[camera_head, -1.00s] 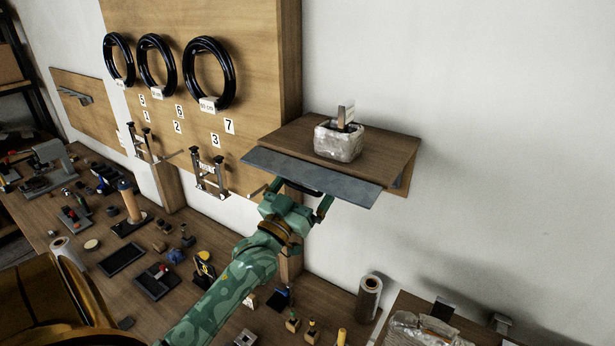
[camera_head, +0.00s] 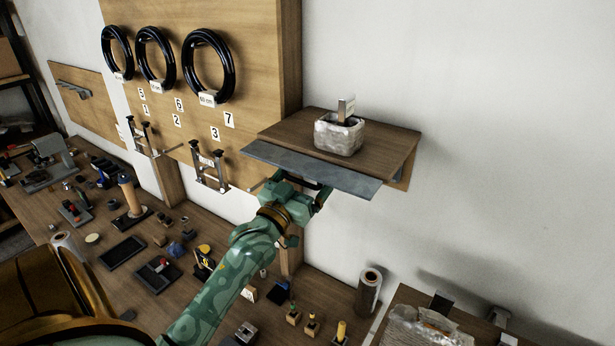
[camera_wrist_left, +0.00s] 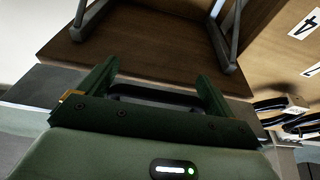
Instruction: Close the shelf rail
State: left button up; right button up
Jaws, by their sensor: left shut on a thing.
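The wooden shelf (camera_head: 385,144) is fixed to the wall at centre right. A flat grey rail panel (camera_head: 335,178) sticks out from under its front edge. My left gripper (camera_head: 301,188) reaches up from below to the front of this panel. Its two fingers (camera_wrist_left: 157,88) are shut on the panel's dark handle (camera_wrist_left: 155,98), which shows between them in the left wrist view. In the head view the panel partly hides the handle and fingertips. My right gripper is in no view.
A whitish block-shaped pot (camera_head: 338,138) with a small upright piece stands on the shelf. Below is a workbench (camera_head: 200,235) with several small tools and parts. A dark roll (camera_head: 368,292) stands at the lower right. Black rings (camera_head: 208,67) hang on the board at left.

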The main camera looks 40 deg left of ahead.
aim_at(303, 164)
pick_arm(q)
jog(key=g, duration=0.2)
jog(key=s+r+g, duration=0.1)
jog(key=g, duration=0.1)
jog(key=r+g, duration=0.1)
jog(key=shift+s+d+r+g+h, duration=0.1)
jog(key=shift+s+g+h, duration=0.1)
jog(key=shift+g+h, duration=0.15)
jog(key=g, duration=0.1)
jog(key=r+g, duration=0.1)
jog(key=g, duration=0.1)
jog(key=r+g, duration=0.1)
jog(key=g, duration=0.1)
jog(key=shift+s+g, duration=0.15)
jog(key=shift+g, duration=0.1)
jog(key=g, duration=0.1)
jog(key=r+g, duration=0.1)
jog(key=g, duration=0.1)
jog(key=shift+r+h, duration=0.1)
jog(key=shift+h, duration=0.25)
jog(key=shift+w+r+g, duration=0.2)
jog(key=shift+w+g, duration=0.05)
jog(key=shift+g, duration=0.8)
jog(key=shift+w+r+g, duration=0.2)
jog(key=shift+g, duration=0.85)
jog(key=shift+h, duration=0.3)
jog(key=o, duration=0.7)
jog(key=shift+w, duration=0.1)
jog(key=v, duration=1.6)
jog(key=shift+r, duration=0.15)
